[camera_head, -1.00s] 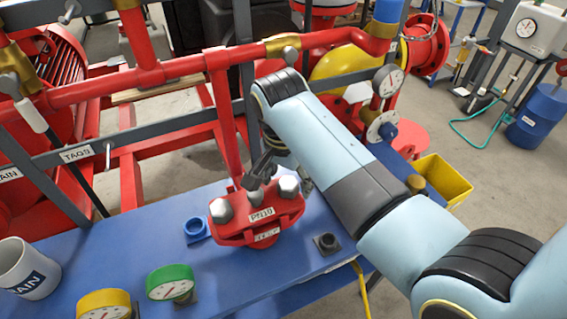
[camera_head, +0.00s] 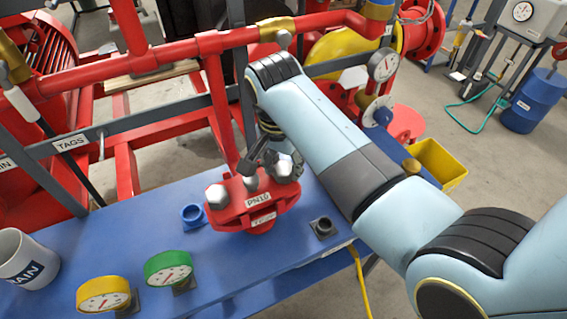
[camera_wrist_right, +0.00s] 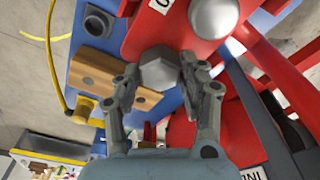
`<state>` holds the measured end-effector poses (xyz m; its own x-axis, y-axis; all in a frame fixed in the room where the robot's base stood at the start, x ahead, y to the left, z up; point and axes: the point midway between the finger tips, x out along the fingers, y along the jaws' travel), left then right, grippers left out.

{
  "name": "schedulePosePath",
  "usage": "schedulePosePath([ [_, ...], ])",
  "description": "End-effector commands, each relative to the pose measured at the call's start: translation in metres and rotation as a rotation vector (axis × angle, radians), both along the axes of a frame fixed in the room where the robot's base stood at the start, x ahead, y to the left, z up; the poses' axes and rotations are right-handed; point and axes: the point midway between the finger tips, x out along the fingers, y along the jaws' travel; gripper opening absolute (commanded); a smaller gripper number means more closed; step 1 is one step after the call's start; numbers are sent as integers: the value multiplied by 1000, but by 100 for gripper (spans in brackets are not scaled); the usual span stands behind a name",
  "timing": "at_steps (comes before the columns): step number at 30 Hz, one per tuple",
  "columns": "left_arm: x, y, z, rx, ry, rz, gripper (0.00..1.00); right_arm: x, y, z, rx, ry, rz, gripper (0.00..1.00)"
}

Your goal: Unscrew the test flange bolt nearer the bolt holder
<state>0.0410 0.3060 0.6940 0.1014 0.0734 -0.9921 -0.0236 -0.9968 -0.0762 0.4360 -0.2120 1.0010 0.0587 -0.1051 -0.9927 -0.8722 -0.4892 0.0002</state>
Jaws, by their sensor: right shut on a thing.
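The red test flange (camera_head: 232,218) lies on the blue bench, with a PN10 label on top. One silver hex bolt (camera_head: 217,196) stands at its left side, clear of the gripper. The other hex bolt (camera_head: 283,166) is at its right side and partly hidden by my fingers. My right gripper (camera_head: 269,160) is shut on this right bolt. In the right wrist view the bolt's hex head (camera_wrist_right: 158,68) sits between the two fingertips. A wooden block with holes (camera_wrist_right: 100,75), perhaps the bolt holder, shows beside the flange there; my arm hides it in the head view. My left gripper is not in view.
Green (camera_head: 168,267) and yellow (camera_head: 103,293) gauges and a mug (camera_head: 25,260) stand at front left. Red pipework (camera_head: 150,68) runs behind. A yellow bin (camera_head: 438,165) is at right.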

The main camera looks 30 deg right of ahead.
Motion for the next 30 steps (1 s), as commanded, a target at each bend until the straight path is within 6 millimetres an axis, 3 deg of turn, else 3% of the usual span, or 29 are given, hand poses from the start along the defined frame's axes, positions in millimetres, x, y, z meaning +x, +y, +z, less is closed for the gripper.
schedulePosePath([
  [5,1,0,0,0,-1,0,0,0,-1,0,-1,0,148,8],
  [21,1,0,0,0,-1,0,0,0,-1,0,-1,0,1151,8],
  [25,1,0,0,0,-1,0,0,0,0,0,0,0,1279,8],
  [30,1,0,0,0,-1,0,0,0,0,0,0,0,1303,8],
])
